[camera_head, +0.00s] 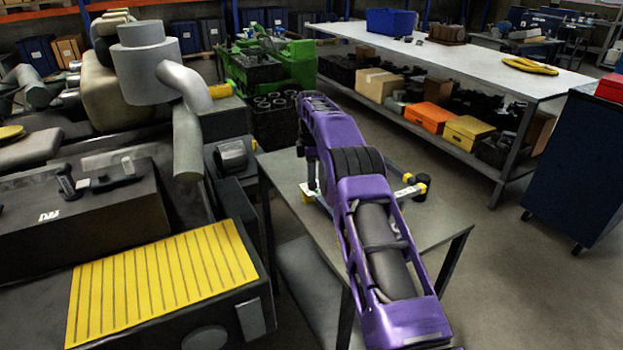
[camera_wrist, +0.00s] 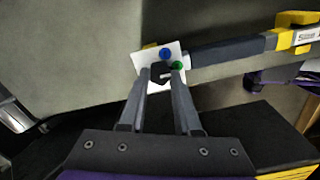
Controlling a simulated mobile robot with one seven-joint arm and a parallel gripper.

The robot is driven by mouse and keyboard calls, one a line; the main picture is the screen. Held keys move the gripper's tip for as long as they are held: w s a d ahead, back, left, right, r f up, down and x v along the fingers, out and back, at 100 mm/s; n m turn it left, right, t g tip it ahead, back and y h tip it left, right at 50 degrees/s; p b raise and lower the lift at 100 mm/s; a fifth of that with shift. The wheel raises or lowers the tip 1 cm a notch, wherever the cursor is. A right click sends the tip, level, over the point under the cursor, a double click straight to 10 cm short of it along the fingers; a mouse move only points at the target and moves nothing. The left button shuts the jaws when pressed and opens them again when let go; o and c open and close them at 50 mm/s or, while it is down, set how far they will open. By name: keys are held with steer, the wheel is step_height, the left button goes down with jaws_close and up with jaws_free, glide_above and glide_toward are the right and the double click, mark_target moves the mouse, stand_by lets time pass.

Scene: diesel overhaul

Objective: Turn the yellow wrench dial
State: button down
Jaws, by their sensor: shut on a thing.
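The yellow wrench (camera_wrist: 230,50) lies on a grey table top, with a dark grip and yellow parts at its right end. At its left end is a white plate (camera_wrist: 146,58) with a blue button (camera_wrist: 165,53), a green button (camera_wrist: 177,65) and a small black dial knob (camera_wrist: 159,72). My gripper (camera_wrist: 160,76) is shut on this knob, one finger on each side. In the head view, part of the wrench (camera_head: 409,191) shows beside my purple arm, which hides its middle and most of my gripper.
The small table (camera_head: 440,220) is otherwise mostly clear. A large engine with a yellow ribbed panel (camera_head: 160,280) stands close on the left. Green crates (camera_head: 290,65) are behind, a long white workbench (camera_head: 480,62) at the back right, and a dark blue cabinet (camera_head: 575,165) at right.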

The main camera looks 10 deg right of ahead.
steer(key=m, duration=0.5)
steer(key=shift+w+m, duration=0.1)
steer(key=shift+m, duration=0.2)
steer(key=m, duration=0.5)
steer(key=shift+m, duration=0.3)
steer(key=c, duration=0.6)
jaws_free()
steer(key=shift+r, duration=0.1)
